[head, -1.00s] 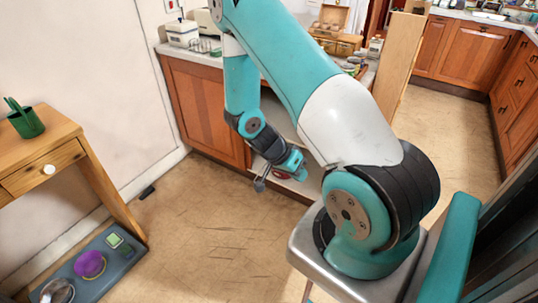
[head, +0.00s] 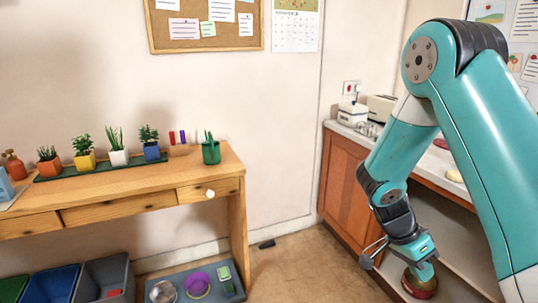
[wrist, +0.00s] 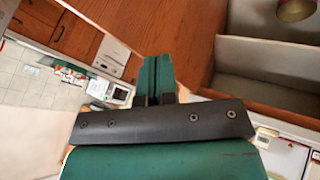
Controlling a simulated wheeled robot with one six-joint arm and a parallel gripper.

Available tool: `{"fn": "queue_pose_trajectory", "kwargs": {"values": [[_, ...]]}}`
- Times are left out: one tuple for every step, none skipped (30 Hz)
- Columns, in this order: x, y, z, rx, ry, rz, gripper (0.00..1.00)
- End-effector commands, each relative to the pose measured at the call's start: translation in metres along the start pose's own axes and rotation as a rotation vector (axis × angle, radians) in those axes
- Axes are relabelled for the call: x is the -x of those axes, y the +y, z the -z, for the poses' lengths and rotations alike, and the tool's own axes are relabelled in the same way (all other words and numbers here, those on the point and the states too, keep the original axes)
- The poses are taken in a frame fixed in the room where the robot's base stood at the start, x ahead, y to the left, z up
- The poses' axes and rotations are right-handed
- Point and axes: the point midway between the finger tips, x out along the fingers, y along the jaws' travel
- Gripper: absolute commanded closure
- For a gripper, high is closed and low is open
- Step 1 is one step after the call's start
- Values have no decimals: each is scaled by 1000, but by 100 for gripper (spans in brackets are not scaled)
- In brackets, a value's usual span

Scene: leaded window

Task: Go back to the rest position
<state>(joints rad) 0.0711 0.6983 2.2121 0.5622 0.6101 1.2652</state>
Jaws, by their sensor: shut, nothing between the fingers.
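My gripper (head: 421,256) is at the end of my bent teal arm, at the lower right of the head view. It hangs in front of the open shelf of the wooden cabinet (head: 343,180). In the wrist view the two teal fingers of my gripper (wrist: 156,70) are together with nothing between them. A red round tin or pot (head: 420,285) shows just below my gripper in the head view, and I cannot tell whether they touch. A similar round thing (wrist: 294,9) is in the shelf at the top right of the wrist view, apart from the fingers.
Bins (head: 105,278) and a grey tray (head: 226,297) with a purple bowl (head: 197,284) are on the floor.

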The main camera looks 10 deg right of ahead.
Motion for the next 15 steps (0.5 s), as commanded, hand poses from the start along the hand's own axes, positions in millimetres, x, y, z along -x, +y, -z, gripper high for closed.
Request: {"fn": "queue_pose_trajectory", "kwargs": {"values": [[8, 0, -3, 35, -13, 22, 100], [14, 1, -7, 70, -26, 41, 100], [25, 2, -13, 132, -47, 74, 100], [34, 3, -19, 190, -65, 105, 100], [45, 5, -26, 259, -85, 140, 100], [62, 9, -37, 363, -110, 194, 100], [75, 14, -46, 450, -128, 239, 100], [88, 19, -56, 540, -143, 287, 100], [105, 28, -68, 665, -159, 352, 100], [117, 35, -78, 759, -168, 403, 100], [129, 43, -87, 852, -173, 453, 100], [144, 56, -99, 980, -175, 520, 100], [156, 66, -109, 1077, -173, 573, 100], [166, 77, -117, 1172, -167, 626, 100], [179, 92, -129, 1300, -154, 697, 100]]}}
